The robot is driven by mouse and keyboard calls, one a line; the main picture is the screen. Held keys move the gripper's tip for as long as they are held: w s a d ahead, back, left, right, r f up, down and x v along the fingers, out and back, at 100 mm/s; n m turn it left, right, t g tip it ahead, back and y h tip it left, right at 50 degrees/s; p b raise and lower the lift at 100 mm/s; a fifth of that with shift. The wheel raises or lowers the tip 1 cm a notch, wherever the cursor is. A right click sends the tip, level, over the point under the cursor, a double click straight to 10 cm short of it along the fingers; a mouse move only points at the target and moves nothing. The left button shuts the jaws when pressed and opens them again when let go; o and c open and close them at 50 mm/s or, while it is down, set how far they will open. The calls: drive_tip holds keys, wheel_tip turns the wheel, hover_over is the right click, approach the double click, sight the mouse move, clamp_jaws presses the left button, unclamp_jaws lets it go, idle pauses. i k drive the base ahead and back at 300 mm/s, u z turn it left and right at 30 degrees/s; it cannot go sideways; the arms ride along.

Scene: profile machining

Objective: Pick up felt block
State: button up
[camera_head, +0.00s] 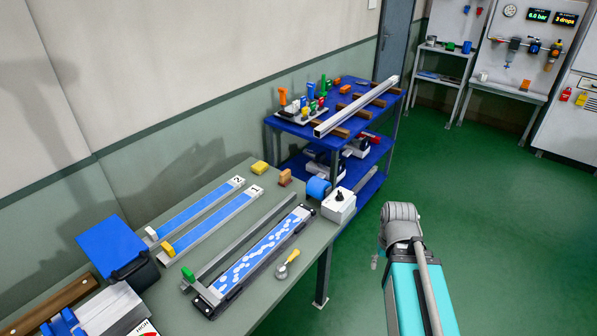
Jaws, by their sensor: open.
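No block here can be named as felt with certainty. A small tan-brown block (285,177) stands at the far end of the grey-green table, near its back right corner. A yellow block (259,167) lies just left of it, apart from it. A small green block (188,274) sits at the near end of a long grey rail. My arm shows at the lower right, over the floor and apart from the table. My gripper itself is not in view.
On the table (218,185) are two blue-topped strips, a blue-and-white patterned tray (262,250), a yellow-handled tool (287,264) and a white box (338,204) beside a blue roll. A blue cart (278,122) with a long metal profile stands behind.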

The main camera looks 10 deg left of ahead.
sight(285, 177)
drive_tip(key=u, duration=0.1)
drive_tip(key=i, duration=1.05)
drive_tip(key=u, duration=0.7)
